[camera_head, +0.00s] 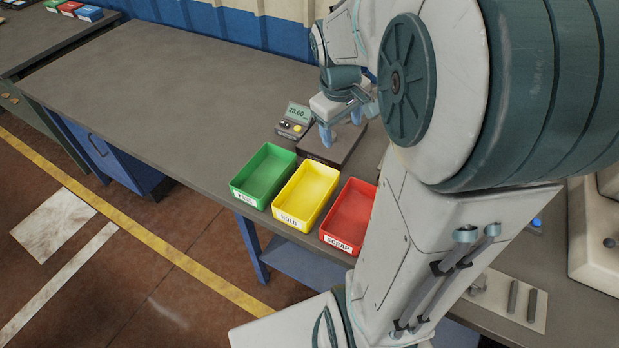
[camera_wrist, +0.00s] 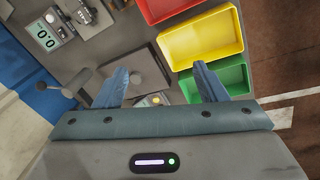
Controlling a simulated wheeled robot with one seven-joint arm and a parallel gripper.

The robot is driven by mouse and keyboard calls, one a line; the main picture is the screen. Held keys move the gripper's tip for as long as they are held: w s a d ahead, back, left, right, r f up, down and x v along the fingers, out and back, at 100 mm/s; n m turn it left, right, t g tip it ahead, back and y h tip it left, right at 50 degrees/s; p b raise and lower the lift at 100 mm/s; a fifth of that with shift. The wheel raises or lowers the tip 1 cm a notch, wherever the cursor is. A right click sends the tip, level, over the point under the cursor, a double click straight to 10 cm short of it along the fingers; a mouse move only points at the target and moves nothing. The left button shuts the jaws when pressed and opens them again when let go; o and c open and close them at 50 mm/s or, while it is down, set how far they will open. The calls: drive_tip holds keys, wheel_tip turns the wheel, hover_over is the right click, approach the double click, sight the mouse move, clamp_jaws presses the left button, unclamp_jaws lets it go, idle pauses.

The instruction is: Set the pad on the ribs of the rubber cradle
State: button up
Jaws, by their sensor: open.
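My gripper (camera_head: 341,131) hangs over a dark scale plate (camera_head: 318,153) behind the bins in the head view. In the wrist view its two blue fingers (camera_wrist: 160,72) stand wide apart, with nothing clearly held. A dark grey shape (camera_wrist: 151,62) shows between and beyond the fingertips. I cannot tell whether it is the pad or part of the scale. I cannot make out a ribbed rubber cradle in either view. My arm hides much of the bench's right side in the head view.
A readout (camera_head: 295,121) shows 20.00. Green (camera_head: 247,199), yellow (camera_head: 289,214) and red (camera_head: 333,235) bins line the front edge. A gauge display (camera_wrist: 45,38) reads 0.0 beside a metal fixture (camera_wrist: 88,14). The bench's left part (camera_head: 150,90) is clear.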

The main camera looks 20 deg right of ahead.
drive_tip(key=s+a+r+m+t+y, duration=0.1)
drive_tip(key=s+a+m+y, duration=0.1)
drive_tip(key=s+a, duration=1)
drive_tip(key=shift+m+t, duration=0.4)
drive_tip(key=shift+m, duration=0.3)
drive_tip(key=shift+r, duration=0.1)
